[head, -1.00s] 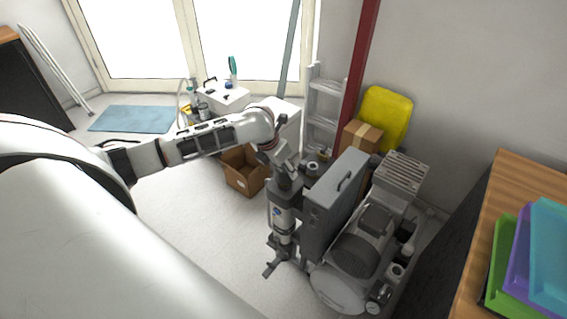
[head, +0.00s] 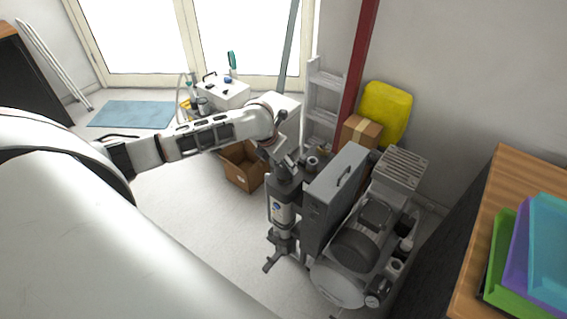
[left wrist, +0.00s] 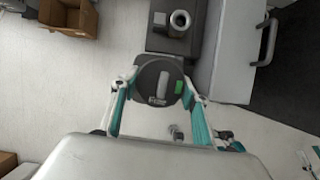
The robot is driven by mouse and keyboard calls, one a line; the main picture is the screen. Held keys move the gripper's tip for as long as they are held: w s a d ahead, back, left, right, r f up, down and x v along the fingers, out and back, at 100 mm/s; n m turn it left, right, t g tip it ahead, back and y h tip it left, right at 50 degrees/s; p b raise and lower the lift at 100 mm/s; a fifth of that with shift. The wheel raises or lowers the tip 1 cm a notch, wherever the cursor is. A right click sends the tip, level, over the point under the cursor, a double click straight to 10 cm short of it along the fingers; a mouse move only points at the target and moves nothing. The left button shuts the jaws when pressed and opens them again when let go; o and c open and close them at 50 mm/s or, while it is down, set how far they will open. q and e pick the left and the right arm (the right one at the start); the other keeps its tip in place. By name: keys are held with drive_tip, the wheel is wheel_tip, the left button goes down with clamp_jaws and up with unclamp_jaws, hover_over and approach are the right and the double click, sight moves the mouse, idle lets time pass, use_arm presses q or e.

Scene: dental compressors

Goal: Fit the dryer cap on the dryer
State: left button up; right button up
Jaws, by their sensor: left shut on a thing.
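The dryer (head: 281,212) is an upright grey column with a pale label, beside the grey cabinet of the compressor in the head view. My left gripper (head: 285,168) is over the dryer's top end. In the left wrist view, my left gripper (left wrist: 158,88) is shut on the dryer cap (left wrist: 150,82), a dark round disc with a pale bar and a green mark on its face. The cap hides whatever lies under it, so I cannot tell whether it touches the dryer. My right gripper is in neither view.
The grey cabinet (head: 330,200) and the compressor (head: 357,250) stand close on the right of the dryer. An open cardboard box (head: 241,172) is on the floor behind left. A wooden-topped bench with coloured trays (head: 535,250) is at right.

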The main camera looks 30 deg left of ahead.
use_arm(q)
drive_tip(key=shift+f, duration=0.1)
drive_tip(key=shift+f+b, duration=0.7)
drive_tip(key=shift+f, duration=0.9)
drive_tip(key=o, duration=1.3)
drive_tip(key=v, duration=1.2)
